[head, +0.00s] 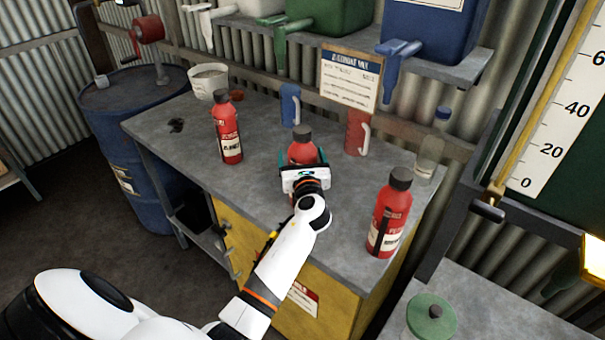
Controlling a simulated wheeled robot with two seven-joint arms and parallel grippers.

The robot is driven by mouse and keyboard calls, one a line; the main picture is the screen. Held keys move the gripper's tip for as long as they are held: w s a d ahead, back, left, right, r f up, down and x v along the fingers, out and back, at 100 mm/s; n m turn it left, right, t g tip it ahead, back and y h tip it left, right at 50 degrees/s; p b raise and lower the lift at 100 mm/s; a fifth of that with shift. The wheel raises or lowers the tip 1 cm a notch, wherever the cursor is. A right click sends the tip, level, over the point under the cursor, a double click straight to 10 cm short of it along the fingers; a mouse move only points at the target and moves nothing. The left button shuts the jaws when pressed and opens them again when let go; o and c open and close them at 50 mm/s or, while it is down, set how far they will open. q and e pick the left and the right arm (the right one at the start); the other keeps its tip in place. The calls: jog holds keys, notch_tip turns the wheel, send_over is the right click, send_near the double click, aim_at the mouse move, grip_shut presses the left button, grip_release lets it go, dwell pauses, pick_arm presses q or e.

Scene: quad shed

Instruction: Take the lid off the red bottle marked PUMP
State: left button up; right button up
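Three red bottles with dark lids stand upright on the grey workbench (265,205): a left bottle (227,130), a middle bottle (301,147) and a right bottle (386,222). All three lids are on. The label words are too small to read surely, and the middle bottle's label is hidden, so I cannot tell which is marked PUMP. My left gripper (302,160) is at the middle bottle, with teal fingers on either side of its body below the lid (302,132). I cannot tell whether the fingers touch it. My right gripper is not in view.
A blue jug (290,105), a red jug (357,132) and a clear bottle (431,158) stand along the bench's back. A white tub (208,82) is at the back left. A shelf (457,68) with spouted containers overhangs. Bare bench lies between the bottles.

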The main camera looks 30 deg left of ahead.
aim_at(302, 125)
pick_arm(q)
jog(key=c, duration=1.1)
notch_tip(302, 125, up, 10)
jog(key=shift+p, duration=0.45)
jog(key=shift+o, duration=1.3)
jog(key=c, duration=0.6)
